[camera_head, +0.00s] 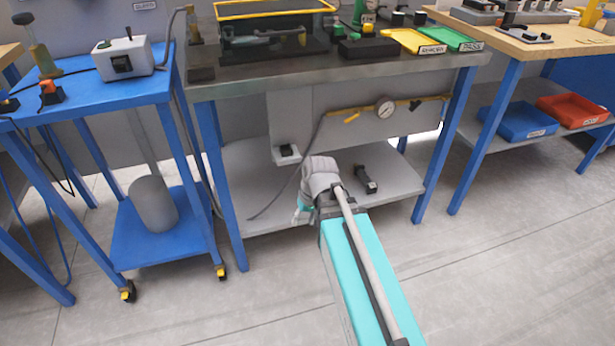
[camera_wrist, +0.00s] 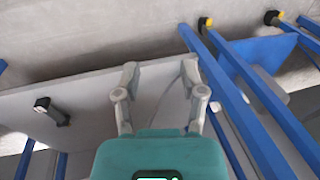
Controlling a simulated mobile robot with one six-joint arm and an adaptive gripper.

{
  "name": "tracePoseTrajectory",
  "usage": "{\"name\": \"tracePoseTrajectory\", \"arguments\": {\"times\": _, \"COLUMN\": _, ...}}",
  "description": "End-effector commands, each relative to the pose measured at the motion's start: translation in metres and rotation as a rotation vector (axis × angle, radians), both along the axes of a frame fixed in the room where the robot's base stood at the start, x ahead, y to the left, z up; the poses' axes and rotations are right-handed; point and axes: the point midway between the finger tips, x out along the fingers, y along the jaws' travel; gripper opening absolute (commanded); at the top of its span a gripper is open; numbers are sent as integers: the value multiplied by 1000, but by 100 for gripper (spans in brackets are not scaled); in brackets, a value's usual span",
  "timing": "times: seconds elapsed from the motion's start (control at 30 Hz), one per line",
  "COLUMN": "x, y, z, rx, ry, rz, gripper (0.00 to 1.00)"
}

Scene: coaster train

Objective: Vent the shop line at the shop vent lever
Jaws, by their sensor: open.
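A yellow air line (camera_head: 440,98) runs along a grey panel under the middle bench, with a round gauge (camera_head: 385,108) on it. A small yellow lever (camera_head: 352,117) sits left of the gauge and a dark handle (camera_head: 415,104) right of it. I cannot tell which is the shop vent lever. Neither shows clearly in the wrist view. In the head view my arm reaches toward the lower shelf, below the line, and mostly hides my gripper. In the wrist view my gripper (camera_wrist: 160,82) is open and empty, its fingers apart over the grey shelf.
The lower shelf (camera_head: 245,180) holds a small black device (camera_head: 366,181), also in the wrist view (camera_wrist: 52,110). Blue bench legs (camera_head: 446,150) bound the space. A blue cart (camera_head: 160,235) stands left. The floor in front is clear.

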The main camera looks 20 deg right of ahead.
Motion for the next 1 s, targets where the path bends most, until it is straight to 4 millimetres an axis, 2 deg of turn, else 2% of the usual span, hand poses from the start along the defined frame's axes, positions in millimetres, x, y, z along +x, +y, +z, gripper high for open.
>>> {"name": "tracePoseTrajectory", "arguments": {"times": 0.03, "x": -12, "y": 0, "z": 3, "rx": -47, "ry": 13, "rz": 0, "gripper": 53}}
{"name": "tracePoseTrajectory", "arguments": {"times": 0.1, "x": -20, "y": -3, "z": 3, "rx": -106, "ry": 26, "rz": -9, "gripper": 53}}
{"name": "tracePoseTrajectory", "arguments": {"times": 0.3, "x": -32, "y": -9, "z": 4, "rx": -201, "ry": 45, "rz": -23, "gripper": 53}}
{"name": "tracePoseTrajectory", "arguments": {"times": 1.0, "x": -33, "y": -10, "z": 4, "rx": -213, "ry": 46, "rz": -25, "gripper": 53}}
